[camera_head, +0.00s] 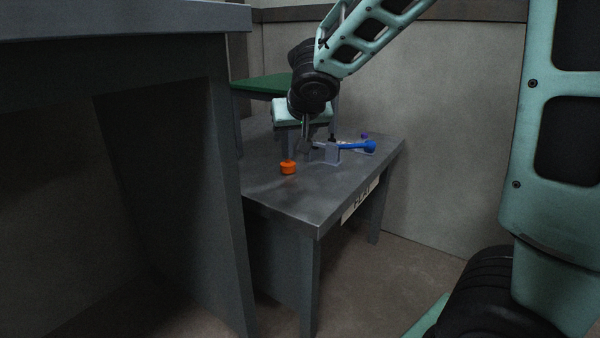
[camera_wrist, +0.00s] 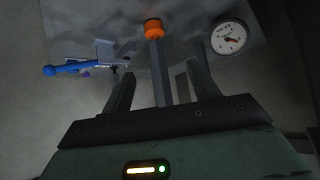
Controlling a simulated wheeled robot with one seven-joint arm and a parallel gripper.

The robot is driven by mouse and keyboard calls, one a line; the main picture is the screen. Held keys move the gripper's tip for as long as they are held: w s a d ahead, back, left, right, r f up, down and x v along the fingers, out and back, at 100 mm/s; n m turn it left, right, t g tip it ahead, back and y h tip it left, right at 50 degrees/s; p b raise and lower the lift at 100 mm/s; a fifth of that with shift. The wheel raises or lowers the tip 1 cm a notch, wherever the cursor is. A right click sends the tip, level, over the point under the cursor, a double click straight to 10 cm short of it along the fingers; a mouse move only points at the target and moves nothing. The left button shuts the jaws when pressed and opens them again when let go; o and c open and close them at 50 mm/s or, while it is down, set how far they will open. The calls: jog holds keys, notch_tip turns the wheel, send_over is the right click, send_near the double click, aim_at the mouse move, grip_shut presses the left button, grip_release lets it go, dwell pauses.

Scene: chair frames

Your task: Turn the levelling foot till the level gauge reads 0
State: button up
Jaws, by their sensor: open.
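An orange round cap (camera_head: 288,168), which looks like the levelling foot, is on the grey table in the head view. It also shows at the top of the wrist view (camera_wrist: 153,28). A white round dial, likely the level gauge (camera_wrist: 229,37), is at the upper right of the wrist view; it has a dark needle, but its reading is too small to tell. My gripper (camera_head: 307,143) is open above the table, up and right of the orange cap. In the wrist view its fingers (camera_wrist: 158,75) stand apart, with a grey bar between them running up toward the cap; contact cannot be told.
A grey bracket with a blue ball-ended lever (camera_head: 357,146) stands right of my gripper. A small purple thing (camera_head: 365,135) is behind it. The table's front part (camera_head: 310,205) is clear. A large dark bench (camera_head: 110,22) fills the left. A green-topped stand (camera_head: 268,86) is behind my arm.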

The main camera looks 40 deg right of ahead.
jog(key=f, duration=0.1)
jog(key=b, duration=0.6)
send_near(288, 163)
jog(key=shift+m, duration=0.3)
jog(key=x, duration=0.9)
jog(key=shift+f, duration=0.2)
jog(key=shift+p, duration=0.3)
jog(key=c, duration=1)
